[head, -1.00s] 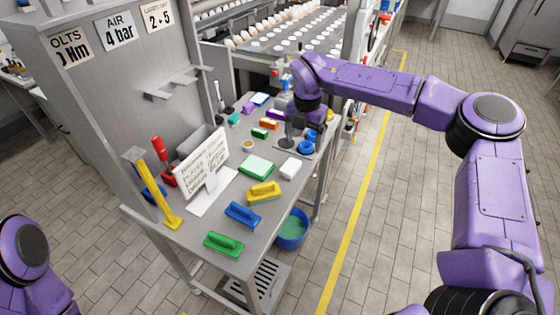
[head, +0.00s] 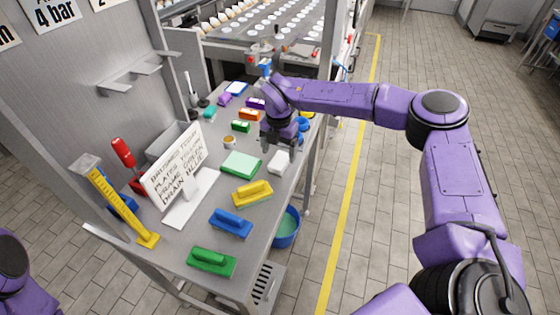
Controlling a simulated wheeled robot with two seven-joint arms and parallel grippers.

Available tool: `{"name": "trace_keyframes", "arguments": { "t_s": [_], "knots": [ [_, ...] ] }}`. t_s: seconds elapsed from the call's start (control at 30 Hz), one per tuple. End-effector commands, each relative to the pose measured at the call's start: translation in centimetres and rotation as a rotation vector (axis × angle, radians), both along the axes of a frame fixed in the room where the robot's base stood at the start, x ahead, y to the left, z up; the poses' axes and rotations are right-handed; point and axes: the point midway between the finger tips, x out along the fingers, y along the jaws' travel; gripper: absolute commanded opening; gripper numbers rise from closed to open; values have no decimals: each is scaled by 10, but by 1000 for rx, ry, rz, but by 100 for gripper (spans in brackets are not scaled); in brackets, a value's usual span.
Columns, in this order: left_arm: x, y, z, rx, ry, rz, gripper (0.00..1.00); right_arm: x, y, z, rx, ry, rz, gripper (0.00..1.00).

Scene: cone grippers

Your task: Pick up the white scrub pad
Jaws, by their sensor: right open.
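The white scrub pad (head: 280,162) lies flat on the grey workbench (head: 205,268), near its right edge, just right of the pale green pad. My right gripper (head: 281,147) points down just above and behind the white pad, at its far side. Its jaws are open and empty. I cannot tell the exact gap between the fingertips and the pad. My left gripper is out of view; only part of my left arm shows at the lower left.
A green pad (head: 241,164), yellow brush (head: 252,193), blue brush (head: 230,222) and green brush (head: 211,262) lie nearby. A sign (head: 174,172) stands at the left. A blue bucket (head: 287,228) is below the bench's right edge. Small coloured blocks lie farther back.

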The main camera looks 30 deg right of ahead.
Motion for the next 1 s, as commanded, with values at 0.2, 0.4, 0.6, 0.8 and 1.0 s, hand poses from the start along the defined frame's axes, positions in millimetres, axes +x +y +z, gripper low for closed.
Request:
{"name": "trace_keyframes", "arguments": {
  "t_s": [0.2, 0.4, 0.6, 0.8, 1.0],
  "knots": [
    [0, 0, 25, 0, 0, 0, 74, -1, -4, -35, -1, 3, -3, 83],
    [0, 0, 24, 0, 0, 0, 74, -1, -5, -45, 0, 0, -4, 83],
    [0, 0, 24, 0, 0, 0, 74, -1, -5, -45, 0, 0, -5, 44],
    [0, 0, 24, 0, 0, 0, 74, -1, -5, -45, -1, 1, -5, 28],
    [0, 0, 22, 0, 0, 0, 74, -1, -6, -42, -1, -1, -5, 28]
  ]
}}
